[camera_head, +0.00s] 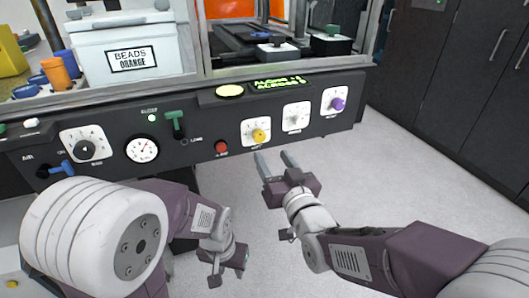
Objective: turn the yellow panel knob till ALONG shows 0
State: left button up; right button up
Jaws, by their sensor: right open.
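The yellow knob (260,135) sits on a white dial plate on the dark front panel, just right of the middle. A small green-lettered display (278,83) above it has an ALONG line and a second line; its digits are too small to read surely. My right gripper (274,157) is open and empty. Its two fingers point up toward the panel, with the tips a little below the yellow knob and apart from it. My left gripper (228,262) hangs low in front of the cabinet, away from the knob; its fingers are not clear.
On the panel, a red button (222,147) and a green lever (176,124) are left of the yellow knob. A white-plated dial (296,117) and a purple knob (338,104) are right. A bead box (132,55) stands above. Floor at right is clear.

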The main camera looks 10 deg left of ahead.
aim_at(260, 137)
jog(key=b+x, duration=0.2)
jog(key=x, duration=0.6)
jog(key=shift+w+a, duration=0.1)
jog(key=shift+w, duration=0.15)
jog(key=shift+w+a+r, duration=0.1)
jog(key=shift+w+a, duration=0.05)
jog(key=shift+w, duration=0.1)
grip_shut()
